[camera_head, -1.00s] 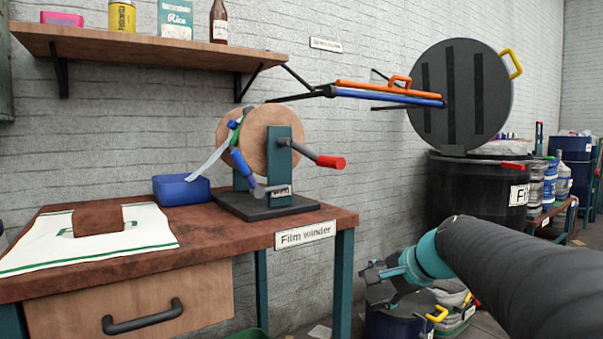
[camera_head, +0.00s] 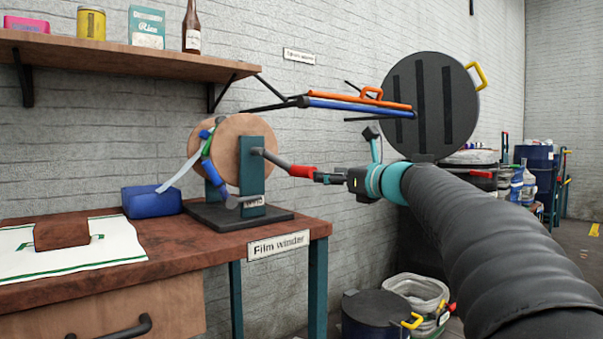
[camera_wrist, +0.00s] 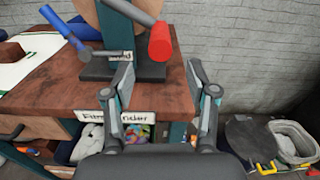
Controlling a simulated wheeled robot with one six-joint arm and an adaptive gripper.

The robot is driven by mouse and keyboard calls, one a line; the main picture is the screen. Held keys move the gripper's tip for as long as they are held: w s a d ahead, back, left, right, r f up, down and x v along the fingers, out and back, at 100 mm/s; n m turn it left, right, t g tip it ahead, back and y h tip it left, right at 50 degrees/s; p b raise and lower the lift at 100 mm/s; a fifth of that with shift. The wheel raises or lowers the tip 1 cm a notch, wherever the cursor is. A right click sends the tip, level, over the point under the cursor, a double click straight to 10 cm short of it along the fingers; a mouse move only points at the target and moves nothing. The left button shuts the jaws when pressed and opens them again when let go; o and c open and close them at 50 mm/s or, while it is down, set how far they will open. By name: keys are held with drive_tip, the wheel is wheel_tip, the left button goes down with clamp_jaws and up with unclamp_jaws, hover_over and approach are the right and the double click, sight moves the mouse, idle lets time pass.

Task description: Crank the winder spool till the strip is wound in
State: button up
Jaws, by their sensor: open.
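The film winder stands on the right end of the wooden bench, with a round wooden spool (camera_head: 231,137) between teal posts on a dark base (camera_head: 238,216). A pale strip (camera_head: 183,170) hangs from the spool's left side down to a blue box (camera_head: 151,201). The crank (camera_head: 276,160) points right and slightly down and ends in a red handle (camera_head: 302,171). My gripper (camera_head: 328,178) is just right of the handle in the head view. In the wrist view my gripper (camera_wrist: 159,82) is open and empty, and the red handle (camera_wrist: 160,43) shows beyond the fingertips.
The bench (camera_head: 180,240) carries a white cloth (camera_head: 113,242) with a brown block on it. A shelf (camera_head: 110,55) with several goods hangs above. A dark lidded bin (camera_head: 375,315) and a light bin stand on the floor to the right.

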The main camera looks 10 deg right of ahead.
sight(302, 171)
drive_tip(key=x, duration=1.1)
drive_tip(key=shift+p, duration=0.3)
clamp_jaws()
